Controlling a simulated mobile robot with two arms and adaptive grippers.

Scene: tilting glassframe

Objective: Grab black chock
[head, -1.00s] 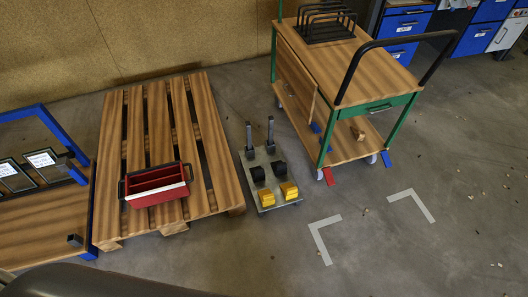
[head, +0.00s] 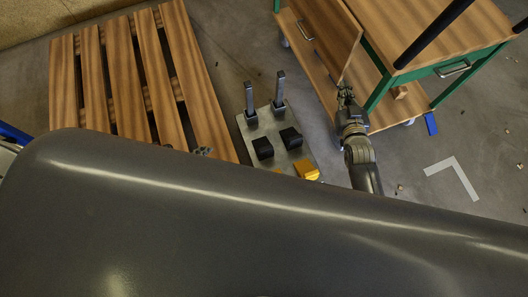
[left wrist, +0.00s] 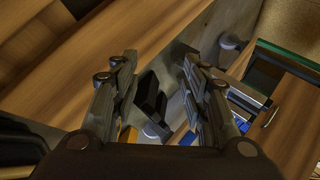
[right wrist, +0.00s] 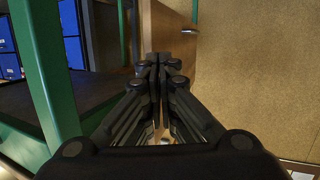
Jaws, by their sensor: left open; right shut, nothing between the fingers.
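Two black chocks, the left (head: 263,148) and the right (head: 291,137), sit side by side on a grey plate (head: 278,126) on the floor in the head view. Black blocks (left wrist: 148,92) also show between my left fingers in the left wrist view. My left gripper (left wrist: 160,62) is open and empty, pointing at the plate from a distance. In the head view only its tip (head: 203,151) shows, left of the plate. My right gripper (head: 346,92) is shut and empty, right of the plate by the cart; its closed fingers show in the right wrist view (right wrist: 160,62).
Two grey upright posts (head: 250,100) stand behind the chocks, and a yellow chock (head: 306,170) lies in front. A wooden pallet (head: 125,75) is on the left. A wooden cart with a green frame (head: 380,90) stands close to my right gripper. My own body hides the foreground.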

